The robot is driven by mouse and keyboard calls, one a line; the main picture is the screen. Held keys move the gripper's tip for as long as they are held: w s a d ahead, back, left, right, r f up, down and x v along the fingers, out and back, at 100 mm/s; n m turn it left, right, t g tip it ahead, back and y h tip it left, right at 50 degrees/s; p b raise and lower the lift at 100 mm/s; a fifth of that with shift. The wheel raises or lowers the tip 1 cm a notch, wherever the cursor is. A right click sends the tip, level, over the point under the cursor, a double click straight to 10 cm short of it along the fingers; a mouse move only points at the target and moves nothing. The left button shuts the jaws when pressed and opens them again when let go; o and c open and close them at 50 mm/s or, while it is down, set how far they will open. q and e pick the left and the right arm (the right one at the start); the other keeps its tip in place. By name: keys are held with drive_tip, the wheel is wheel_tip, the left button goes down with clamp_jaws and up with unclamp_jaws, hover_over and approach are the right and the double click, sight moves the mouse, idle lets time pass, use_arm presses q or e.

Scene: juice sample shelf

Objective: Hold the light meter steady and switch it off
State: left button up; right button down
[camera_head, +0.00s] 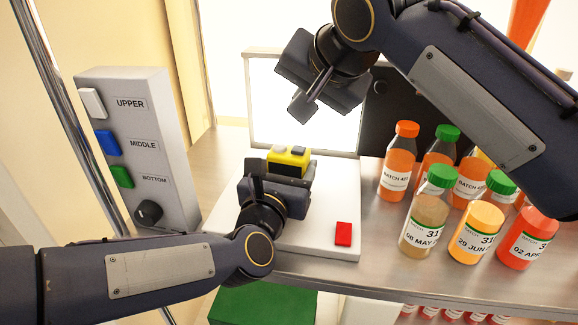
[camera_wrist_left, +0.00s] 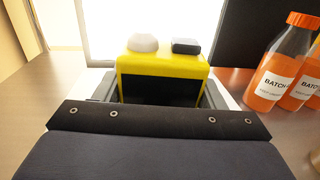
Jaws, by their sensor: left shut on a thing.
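The light meter (camera_head: 291,156) is a small yellow box on the white board, with a dark button and a pale dome on top. In the left wrist view the yellow meter (camera_wrist_left: 163,66) shows its pale dome (camera_wrist_left: 143,43), dark button (camera_wrist_left: 186,46) and dark front face. My left gripper (camera_head: 277,182) is shut on the meter, with jaws along its sides. My right gripper (camera_head: 318,92) is in the air above and behind the meter, apart from it. Its fingertips are dark against the bright panel, and I cannot tell how far apart they are.
The white board (camera_head: 318,220) carries a red block (camera_head: 343,234). A bright panel (camera_head: 300,105) stands behind. Several juice bottles, including an orange-capped one (camera_head: 398,165), crowd the right. A grey switch box (camera_head: 150,150) with coloured buttons and a knob stands left. A green box (camera_head: 262,306) is below the shelf.

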drive_tip(key=shift+r, duration=0.35)
use_arm(q)
drive_tip(key=o, duration=1.3)
drive_tip(key=shift+c, duration=0.2)
